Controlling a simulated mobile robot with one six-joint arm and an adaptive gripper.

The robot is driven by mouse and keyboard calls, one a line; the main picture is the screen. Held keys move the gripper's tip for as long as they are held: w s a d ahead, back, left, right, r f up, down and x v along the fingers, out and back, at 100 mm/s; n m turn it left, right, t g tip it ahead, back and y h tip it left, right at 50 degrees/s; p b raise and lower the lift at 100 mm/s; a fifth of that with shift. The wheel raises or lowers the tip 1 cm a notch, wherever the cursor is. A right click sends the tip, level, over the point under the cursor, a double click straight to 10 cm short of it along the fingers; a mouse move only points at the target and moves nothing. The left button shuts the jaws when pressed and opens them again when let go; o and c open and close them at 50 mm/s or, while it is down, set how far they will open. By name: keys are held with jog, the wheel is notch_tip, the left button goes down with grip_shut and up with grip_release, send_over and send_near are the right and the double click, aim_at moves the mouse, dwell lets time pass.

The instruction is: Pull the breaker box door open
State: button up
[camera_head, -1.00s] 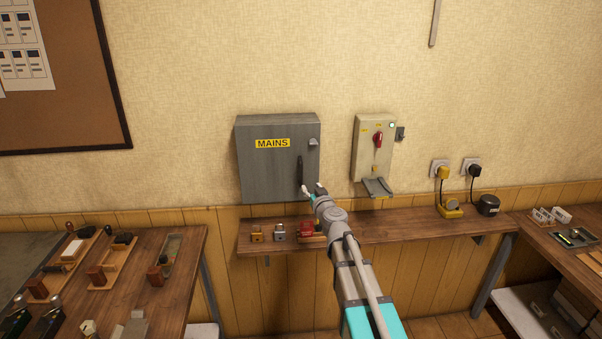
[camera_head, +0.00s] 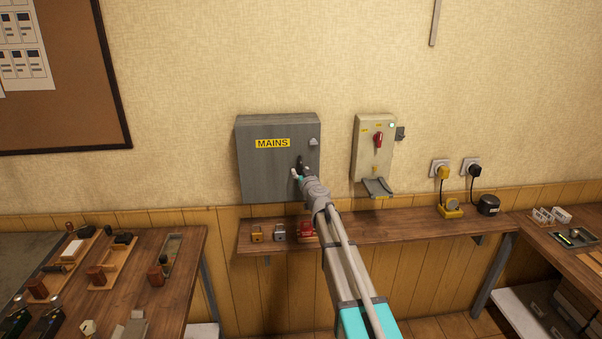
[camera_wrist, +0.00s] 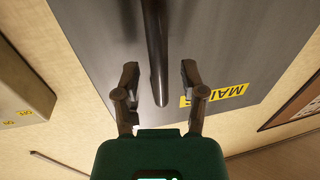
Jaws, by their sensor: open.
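The grey breaker box (camera_head: 262,175) with a yellow MAINS label (camera_head: 273,143) hangs on the wall, its door shut. Its dark vertical bar handle (camera_head: 300,162) is on the right side of the door, partly hidden by my gripper (camera_head: 301,172). In the wrist view the handle (camera_wrist: 156,50) runs down between the two fingers of my open gripper (camera_wrist: 158,76). A gap shows on each side of the handle. The label also shows in the wrist view (camera_wrist: 215,95).
A beige switch box (camera_head: 372,150) with a red knob is on the wall to the right. A wooden shelf (camera_head: 400,228) below carries several padlocks, one red (camera_head: 306,231).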

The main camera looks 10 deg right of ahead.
jog(key=shift+c, duration=0.2)
grip_shut()
jog(key=shift+s+d, duration=0.1)
jog(key=shift+d, duration=0.05)
dwell(0.4)
